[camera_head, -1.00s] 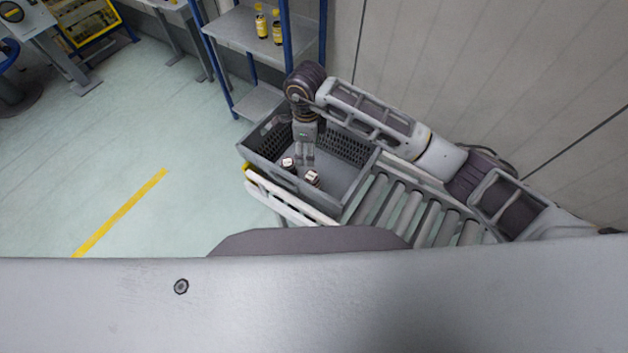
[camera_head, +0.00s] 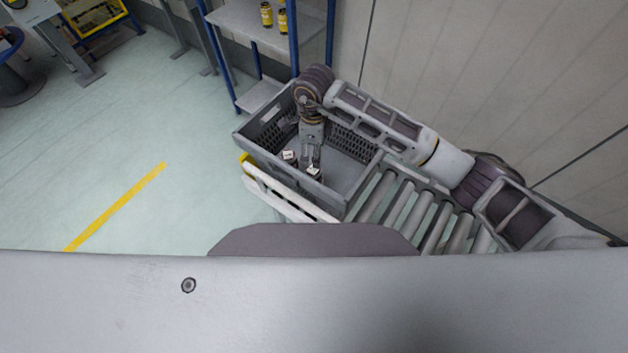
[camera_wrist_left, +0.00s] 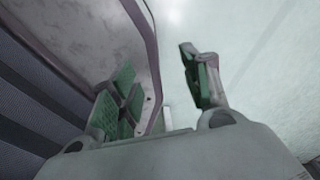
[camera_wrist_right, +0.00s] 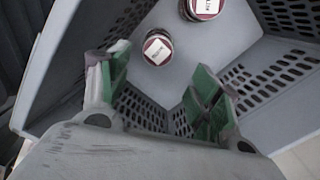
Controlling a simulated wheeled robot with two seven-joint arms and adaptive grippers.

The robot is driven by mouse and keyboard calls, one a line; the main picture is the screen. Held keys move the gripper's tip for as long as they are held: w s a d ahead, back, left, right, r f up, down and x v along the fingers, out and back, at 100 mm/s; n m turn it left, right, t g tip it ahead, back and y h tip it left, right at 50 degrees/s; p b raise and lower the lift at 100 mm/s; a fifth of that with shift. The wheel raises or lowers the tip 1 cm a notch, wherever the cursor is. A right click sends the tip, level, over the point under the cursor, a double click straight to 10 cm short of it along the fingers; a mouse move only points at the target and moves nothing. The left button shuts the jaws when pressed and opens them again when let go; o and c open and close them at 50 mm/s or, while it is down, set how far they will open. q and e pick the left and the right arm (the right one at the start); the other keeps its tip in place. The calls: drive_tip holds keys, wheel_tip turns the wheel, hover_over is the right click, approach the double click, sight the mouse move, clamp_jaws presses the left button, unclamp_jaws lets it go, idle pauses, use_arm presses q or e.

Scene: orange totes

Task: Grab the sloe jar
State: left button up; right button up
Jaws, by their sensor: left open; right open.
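Two dark jars with white lid labels stand in a grey crate (camera_head: 262,163). In the head view, one jar (camera_head: 289,157) is to the left and the other jar (camera_head: 314,173) is nearer. I cannot read the labels to tell which is sloe. My right gripper (camera_head: 312,158) reaches down into the crate, close to both jars. In the right wrist view, the open right gripper (camera_wrist_right: 162,78) has one jar (camera_wrist_right: 158,49) just beyond its fingertips, roughly between them; the other jar (camera_wrist_right: 203,8) is farther up. My left gripper (camera_wrist_left: 158,78) is open and empty, away from the crate.
The crate sits at the end of a roller conveyor (camera_head: 421,213), its perforated walls close around the right gripper. A blue-posted shelf (camera_head: 251,24) with yellow-labelled bottles (camera_head: 267,14) stands behind. A wall (camera_head: 480,80) is at the right. Floor at the left is open.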

sight(314, 178)
use_arm(q)
drive_tip(key=shift+f, duration=0.3)
use_arm(e)
drive_tip(key=shift+f, duration=0.3)
use_arm(q)
drive_tip(key=shift+d, duration=0.15)
drive_tip(key=shift+d, duration=0.1)
use_arm(e)
drive_tip(key=shift+f, duration=0.25)
wheel_tip(314, 178, down, 7)
drive_tip(key=shift+s+p, duration=0.15)
drive_tip(key=shift+p, duration=0.15)
drive_tip(key=shift+f, duration=0.5)
use_arm(q)
drive_tip(key=shift+d+r, duration=0.4)
drive_tip(key=shift+d, duration=0.05)
drive_tip(key=shift+a, duration=0.15)
